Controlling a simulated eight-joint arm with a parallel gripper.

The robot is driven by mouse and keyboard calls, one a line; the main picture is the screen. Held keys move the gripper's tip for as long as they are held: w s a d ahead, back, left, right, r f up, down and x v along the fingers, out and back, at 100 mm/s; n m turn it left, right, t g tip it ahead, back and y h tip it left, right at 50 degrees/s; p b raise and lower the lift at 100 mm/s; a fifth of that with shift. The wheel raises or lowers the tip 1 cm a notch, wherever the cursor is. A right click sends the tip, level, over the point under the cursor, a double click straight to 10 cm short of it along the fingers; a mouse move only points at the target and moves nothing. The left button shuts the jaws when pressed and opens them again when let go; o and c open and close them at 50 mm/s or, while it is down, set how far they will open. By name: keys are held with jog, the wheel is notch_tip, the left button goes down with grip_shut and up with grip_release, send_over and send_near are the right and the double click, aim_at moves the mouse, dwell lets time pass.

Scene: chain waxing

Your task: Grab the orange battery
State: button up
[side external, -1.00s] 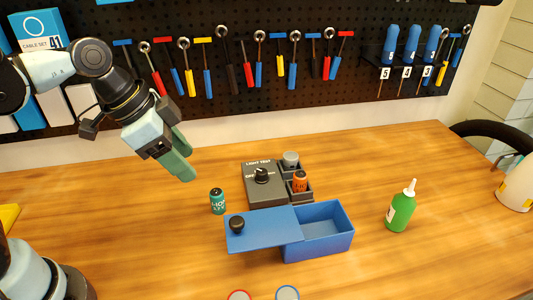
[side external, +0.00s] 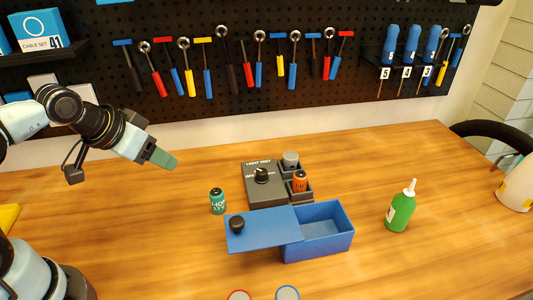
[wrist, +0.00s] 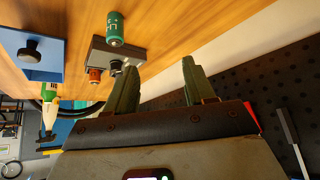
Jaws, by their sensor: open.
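My gripper (side external: 167,160) is up and to the left of the box, above the table and well apart from the battery. In the wrist view my gripper's two green fingers (wrist: 155,88) are spread with nothing between them. A teal battery (side external: 217,201) stands on the table left of the box.
A blue box (side external: 330,246) with its lid (side external: 262,231) slid left and a black knob stands in front of the tester. A green bottle (side external: 399,210) stands to the right. Tools hang on a black pegboard (side external: 250,90) behind.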

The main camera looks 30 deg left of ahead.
dwell(0.4)
jog(key=shift+o, duration=0.8)
